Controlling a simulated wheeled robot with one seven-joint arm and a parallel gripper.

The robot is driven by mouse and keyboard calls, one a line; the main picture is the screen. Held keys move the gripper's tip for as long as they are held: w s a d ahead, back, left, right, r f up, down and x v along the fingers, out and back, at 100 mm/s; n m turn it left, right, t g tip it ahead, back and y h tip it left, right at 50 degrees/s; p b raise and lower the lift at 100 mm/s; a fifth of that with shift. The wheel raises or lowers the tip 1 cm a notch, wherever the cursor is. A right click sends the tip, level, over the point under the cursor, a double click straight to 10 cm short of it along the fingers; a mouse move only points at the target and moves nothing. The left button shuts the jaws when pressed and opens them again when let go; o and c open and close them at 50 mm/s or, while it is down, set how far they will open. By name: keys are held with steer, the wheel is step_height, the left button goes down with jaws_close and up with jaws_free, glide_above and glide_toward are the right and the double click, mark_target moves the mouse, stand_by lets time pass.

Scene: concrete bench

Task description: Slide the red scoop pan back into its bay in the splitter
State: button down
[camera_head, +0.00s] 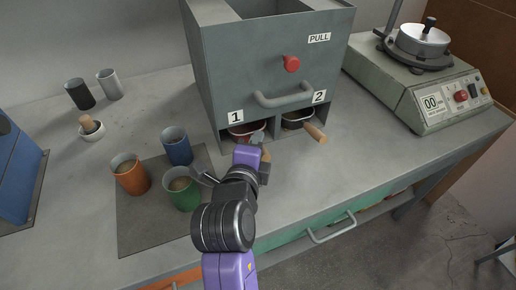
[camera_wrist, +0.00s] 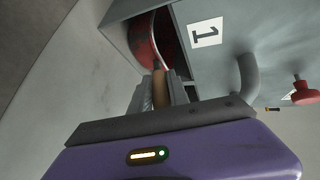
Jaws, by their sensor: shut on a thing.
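The grey splitter (camera_head: 235,70) stands at the back of the bench with two bays marked 1 and 2. The red scoop pan (camera_head: 246,130) sits inside bay 1; its rim and red wall also show in the wrist view (camera_wrist: 143,44). My gripper (camera_head: 261,148) is in front of bay 1, shut on the pan's wooden handle (camera_wrist: 159,85). The handle points out of the bay between the fingers. How deep the pan sits is hard to tell. A dark pan (camera_head: 297,122) with a wooden handle sits in bay 2.
Orange, blue and green cups (camera_head: 131,176) stand on a dark mat (camera_head: 150,226) left of my arm. A red knob (camera_head: 291,64) and a bar handle (camera_head: 284,98) stick out above the bays. A scale-like device (camera_head: 430,80) stands right. The bench front right is clear.

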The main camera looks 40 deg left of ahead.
stand_by(0.3)
steer(key=c, duration=1.2)
jaws_free()
steer(key=shift+o, duration=0.2)
steer(key=v, duration=0.7)
steer(key=shift+s+d+r, duration=0.15)
steer(key=shift+s, duration=0.15)
